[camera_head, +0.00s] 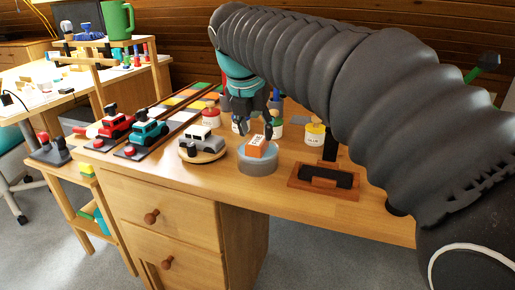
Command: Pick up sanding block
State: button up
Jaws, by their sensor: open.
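A small orange block (258,146) with a pale label on its front face lies on top of a round grey stand (257,166) near the front edge of the wooden workbench. It looks like the sanding block, but the label is too small to read. My gripper (255,125) hangs just above and behind it, pointing down, with its dark fingers apart. Nothing shows between the fingers. I cannot tell the exact gap between the fingertips and the block.
A toy car (202,142) on a round wooden plate stands left of the stand. A wooden tray (298,182) with a black piece is to the right. Paint pots, including a yellow-labelled one (315,135), stand behind.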

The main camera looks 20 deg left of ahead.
aim_at(257, 140)
jog(key=x, duration=0.4)
jog(key=shift+s+f, duration=0.15)
jog(key=shift+f, duration=0.15)
jog(key=c, duration=0.9)
notch_tip(257, 140, up, 10)
jog(key=shift+r+p, duration=0.1)
jog(key=shift+p, duration=0.7)
jog(key=o, duration=0.7)
jog(key=shift+c, duration=0.2)
jog(key=c, duration=0.4)
